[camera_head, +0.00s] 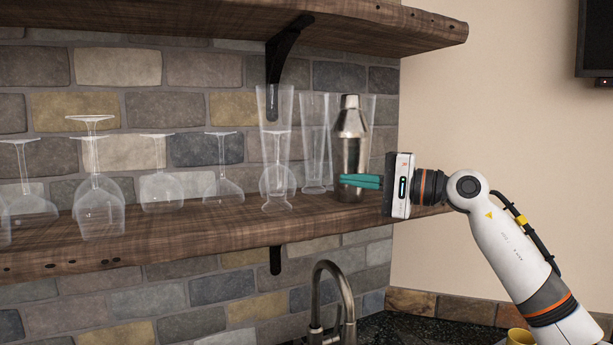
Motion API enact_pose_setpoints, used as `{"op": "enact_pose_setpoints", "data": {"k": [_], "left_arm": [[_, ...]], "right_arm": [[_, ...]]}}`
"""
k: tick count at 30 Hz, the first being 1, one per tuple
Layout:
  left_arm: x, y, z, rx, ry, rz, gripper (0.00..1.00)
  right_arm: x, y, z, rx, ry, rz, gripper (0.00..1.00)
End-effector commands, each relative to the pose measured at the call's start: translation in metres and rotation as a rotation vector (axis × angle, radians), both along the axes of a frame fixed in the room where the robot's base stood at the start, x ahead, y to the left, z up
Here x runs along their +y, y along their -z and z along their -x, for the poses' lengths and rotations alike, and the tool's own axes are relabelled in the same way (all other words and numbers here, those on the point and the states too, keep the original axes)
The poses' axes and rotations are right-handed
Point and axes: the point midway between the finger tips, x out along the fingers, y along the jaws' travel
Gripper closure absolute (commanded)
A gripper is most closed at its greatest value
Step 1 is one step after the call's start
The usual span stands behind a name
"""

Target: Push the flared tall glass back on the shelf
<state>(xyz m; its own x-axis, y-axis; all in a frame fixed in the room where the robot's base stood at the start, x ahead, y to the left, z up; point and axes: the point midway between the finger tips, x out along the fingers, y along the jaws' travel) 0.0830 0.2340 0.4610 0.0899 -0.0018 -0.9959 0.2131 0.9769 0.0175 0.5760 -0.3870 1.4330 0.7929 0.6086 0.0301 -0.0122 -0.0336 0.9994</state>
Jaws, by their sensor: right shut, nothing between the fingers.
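A clear tall glass with a flared rim (275,110) stands upright near the front of the lower wooden shelf (190,232). Its lower part overlaps in view with a rounded glass shape. Another tall clear glass (314,135) stands behind it to the right. My right gripper (345,181) comes in from the right, its teal fingers together, empty and pointing left. The fingertips are in front of the lower part of the metal shaker and to the right of the front tall glass, with a gap between. My left gripper is not in view.
The steel cocktail shaker (350,140) stands behind my fingers, with part of another clear glass beside it. Several upside-down stemmed glasses (160,185) line the shelf to the left. An upper shelf (200,15) hangs above. A faucet (330,285) rises below.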

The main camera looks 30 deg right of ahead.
Motion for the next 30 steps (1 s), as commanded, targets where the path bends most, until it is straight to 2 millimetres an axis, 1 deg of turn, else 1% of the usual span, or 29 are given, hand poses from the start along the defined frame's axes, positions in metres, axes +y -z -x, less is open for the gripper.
{"op": "enact_pose_setpoints", "data": {"k": [2, 5, 12, 18, 24, 30], "left_arm": [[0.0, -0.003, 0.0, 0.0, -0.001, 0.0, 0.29], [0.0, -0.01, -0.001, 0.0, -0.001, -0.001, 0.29], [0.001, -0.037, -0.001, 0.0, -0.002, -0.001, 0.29], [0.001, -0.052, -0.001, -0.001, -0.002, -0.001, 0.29], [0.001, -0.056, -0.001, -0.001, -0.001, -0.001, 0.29], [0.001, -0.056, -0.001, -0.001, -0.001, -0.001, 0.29]], "right_arm": [[0.0, 0.005, -0.003, 0.015, 0.01, 0.031, 1.0], [0.006, 0.003, -0.011, 0.016, 0.011, 0.035, 1.0], [0.033, 0.0, -0.046, 0.015, 0.008, 0.03, 1.0], [0.051, 0.002, -0.07, 0.015, 0.01, 0.03, 1.0], [0.058, 0.005, -0.081, 0.013, 0.012, 0.031, 1.0], [0.058, 0.006, -0.081, 0.012, 0.012, 0.032, 1.0]]}}
